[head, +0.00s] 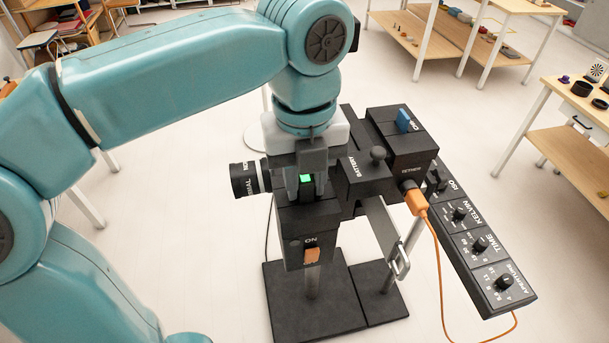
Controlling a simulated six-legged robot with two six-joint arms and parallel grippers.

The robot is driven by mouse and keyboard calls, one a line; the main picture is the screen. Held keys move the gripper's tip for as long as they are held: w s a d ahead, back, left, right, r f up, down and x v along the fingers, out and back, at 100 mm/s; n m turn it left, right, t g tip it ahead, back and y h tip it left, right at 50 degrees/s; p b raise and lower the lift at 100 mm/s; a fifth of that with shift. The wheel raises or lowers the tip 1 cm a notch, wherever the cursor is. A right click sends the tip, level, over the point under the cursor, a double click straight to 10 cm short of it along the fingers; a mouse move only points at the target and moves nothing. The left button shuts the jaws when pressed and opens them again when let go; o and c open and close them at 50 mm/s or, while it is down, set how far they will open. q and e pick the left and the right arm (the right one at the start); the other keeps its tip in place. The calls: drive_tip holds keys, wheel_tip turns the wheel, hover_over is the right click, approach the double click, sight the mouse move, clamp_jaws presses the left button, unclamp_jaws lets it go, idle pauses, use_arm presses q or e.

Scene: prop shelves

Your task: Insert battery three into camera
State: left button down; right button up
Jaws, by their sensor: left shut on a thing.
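The black camera (372,182) stands on a stand, with a lens (245,179) pointing left and a block labelled BATTERY. My left gripper (307,182) points down at the camera's near left part, just left of the BATTERY label. It is shut on a battery, mostly hidden by the fingers; a small bright green patch shows between them. I cannot tell how deep the battery sits in the camera. Below the gripper is a black box marked ON with an orange switch (311,256). My right gripper is not in view.
An orange plug (416,200) marked TETHER has a cable looping down right. A dial panel (470,235) extends to the lower right. A blue switch (405,120) tops the camera. The black base plate (305,322) rests below. Wooden shelves (570,135) stand right; pale floor is open between.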

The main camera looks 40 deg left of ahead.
use_arm(q)
drive_tip(key=c, duration=0.9)
unclamp_jaws()
drive_tip(key=shift+d+f, duration=0.1)
drive_tip(key=shift+f, duration=0.2)
drive_tip(key=shift+o, duration=0.5)
drive_tip(key=shift+w+d, duration=0.15)
drive_tip(key=shift+d, duration=0.05)
drive_tip(key=shift+s+a, duration=0.2)
drive_tip(key=shift+w, duration=0.1)
drive_tip(key=shift+d, duration=0.1)
drive_tip(key=shift+c, duration=1.2)
